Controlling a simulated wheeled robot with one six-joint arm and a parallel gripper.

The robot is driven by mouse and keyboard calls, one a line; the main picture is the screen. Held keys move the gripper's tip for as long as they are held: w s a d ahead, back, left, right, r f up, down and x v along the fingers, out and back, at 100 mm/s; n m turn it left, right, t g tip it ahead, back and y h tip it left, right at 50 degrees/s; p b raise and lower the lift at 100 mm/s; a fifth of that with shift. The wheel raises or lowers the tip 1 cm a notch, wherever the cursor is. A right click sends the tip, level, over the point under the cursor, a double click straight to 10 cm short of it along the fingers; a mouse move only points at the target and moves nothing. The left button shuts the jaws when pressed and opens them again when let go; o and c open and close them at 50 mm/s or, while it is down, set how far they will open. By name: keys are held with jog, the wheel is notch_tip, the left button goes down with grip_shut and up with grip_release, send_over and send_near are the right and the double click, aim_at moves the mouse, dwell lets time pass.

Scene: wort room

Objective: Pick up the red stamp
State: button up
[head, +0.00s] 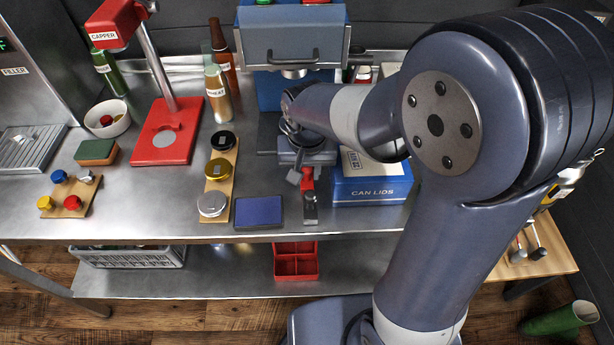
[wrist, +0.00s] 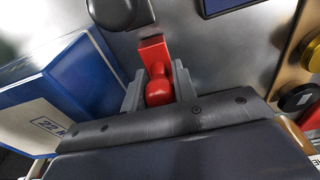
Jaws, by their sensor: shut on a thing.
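The red stamp (head: 308,179) is on the steel bench, in front of the blue machine. In the wrist view the red stamp (wrist: 158,82) shows its round knob between my fingers and its square foot beyond them. My gripper (head: 300,178) reaches down to it, and in the wrist view my gripper (wrist: 158,88) is shut on the knob, one grey finger on each side. My arm hides part of the bench behind. I cannot tell whether the stamp's foot touches the bench.
A dark-handled stamp (head: 310,208) stands just in front. A blue ink pad (head: 258,211) lies to the left, beside a wooden strip (head: 207,215) with black, gold and silver lids. The blue can-lids box (head: 371,190) is close on the right.

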notch_tip(320, 180, up, 10)
dwell(0.6)
